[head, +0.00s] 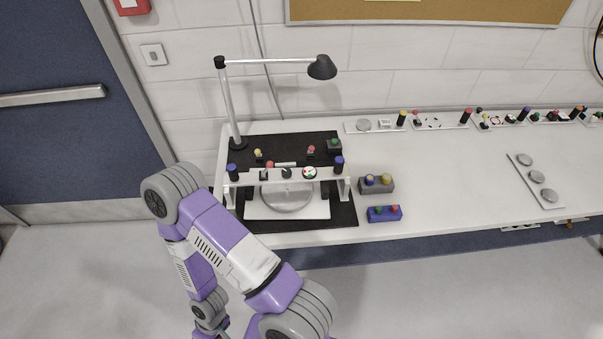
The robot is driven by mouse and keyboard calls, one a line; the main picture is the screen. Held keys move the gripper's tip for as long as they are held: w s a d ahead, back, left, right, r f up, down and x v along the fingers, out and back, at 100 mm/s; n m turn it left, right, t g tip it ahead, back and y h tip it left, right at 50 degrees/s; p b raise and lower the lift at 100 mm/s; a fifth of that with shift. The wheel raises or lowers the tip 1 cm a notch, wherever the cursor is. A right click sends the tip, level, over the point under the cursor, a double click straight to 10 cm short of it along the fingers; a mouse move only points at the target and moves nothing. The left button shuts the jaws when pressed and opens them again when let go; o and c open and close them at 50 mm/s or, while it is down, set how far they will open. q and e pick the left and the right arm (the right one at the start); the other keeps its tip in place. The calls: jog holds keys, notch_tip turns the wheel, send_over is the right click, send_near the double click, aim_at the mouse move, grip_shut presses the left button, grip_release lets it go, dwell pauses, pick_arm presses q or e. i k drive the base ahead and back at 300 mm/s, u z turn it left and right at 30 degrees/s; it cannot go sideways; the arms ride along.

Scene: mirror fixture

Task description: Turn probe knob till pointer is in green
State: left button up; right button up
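A mirror fixture stands on the black mat (347,212) at the bench's left end. Its white bar (325,174) carries a blue-topped post (339,165) near each end. On the bar are a small dial (309,172) with a white face and coloured marks, and a dark knob (287,173) left of it. Another small dark part (264,174) sits further left. I cannot tell which one is the probe knob, and the pointer is too small to read. A round grey disc (287,198) lies under the bar. Neither gripper shows; my purple arm bends away, down past the bottom edge.
A desk lamp (321,68) arches over the mat. A grey box (376,185) and a blue box (384,213) with coloured knobs stand right of the fixture. Several panels line the bench's back. A tray with three discs (536,177) lies right. The bench's middle is clear.

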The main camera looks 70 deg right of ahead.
aim_at(286, 172)
jog(key=k, duration=0.4)
jog(key=z, duration=0.85)
